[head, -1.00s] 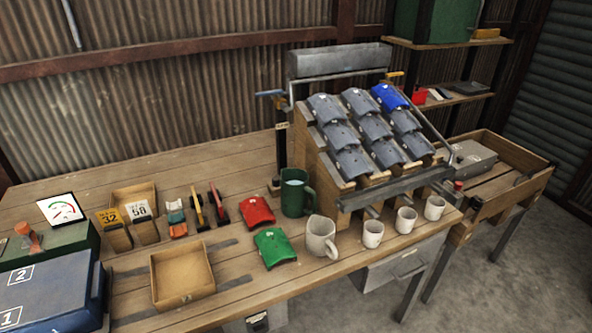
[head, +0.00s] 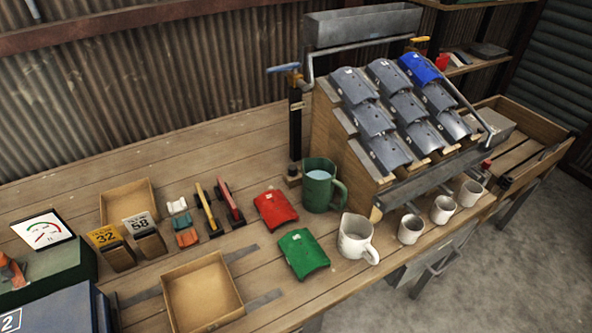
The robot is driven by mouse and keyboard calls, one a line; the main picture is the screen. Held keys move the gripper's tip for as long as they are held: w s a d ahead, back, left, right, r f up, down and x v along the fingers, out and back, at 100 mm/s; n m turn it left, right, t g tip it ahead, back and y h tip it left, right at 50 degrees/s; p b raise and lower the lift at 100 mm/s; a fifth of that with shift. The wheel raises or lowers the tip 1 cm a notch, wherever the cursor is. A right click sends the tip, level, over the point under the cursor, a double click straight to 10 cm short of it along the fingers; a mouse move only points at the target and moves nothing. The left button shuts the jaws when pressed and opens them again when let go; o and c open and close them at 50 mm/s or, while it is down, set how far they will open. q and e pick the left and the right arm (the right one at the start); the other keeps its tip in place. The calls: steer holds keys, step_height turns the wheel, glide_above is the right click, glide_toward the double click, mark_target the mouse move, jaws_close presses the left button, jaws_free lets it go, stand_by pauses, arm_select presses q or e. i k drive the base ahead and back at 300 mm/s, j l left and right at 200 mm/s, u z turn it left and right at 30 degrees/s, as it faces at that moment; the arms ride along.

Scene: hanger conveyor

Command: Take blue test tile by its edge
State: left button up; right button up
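The blue test tile (head: 419,68) is a curved tile at the top right corner of a sloped rack. Grey tiles (head: 384,76) of the same shape fill the rest of the rack in overlapping rows. The blue tile's upper and front faces show; its underside is hidden. Neither of my grippers shows in the head view.
A green mug (head: 319,186), a white jug (head: 357,238) and several white cups (head: 443,208) stand before the rack. Red (head: 275,208) and green (head: 303,252) tiles lie on the bench. A metal trough (head: 362,24) and pipe stand behind the rack. Bench space behind the small items is clear.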

mark_target(416, 67)
steer(key=k+j+z, duration=0.25)
steer(key=j, duration=0.3)
steer(key=k+j+z, duration=0.25)
steer(key=k+j, duration=0.15)
steer(key=i+l+u, duration=0.1)
steer(key=u, duration=0.3)
steer(key=l+u, duration=0.1)
steer(key=u, duration=0.25)
steer(key=i+l+u, duration=0.1)
steer(key=u, duration=0.3)
steer(key=l+u, duration=0.15)
steer(key=l, duration=0.4)
steer(key=l+u, duration=0.15)
steer(key=l, duration=0.35)
steer(key=l+u, duration=0.2)
steer(key=l, duration=0.35)
steer(key=k+l+u, duration=0.15)
steer(key=l, duration=0.35)
steer(key=k+l+u, duration=0.15)
steer(key=l, duration=0.35)
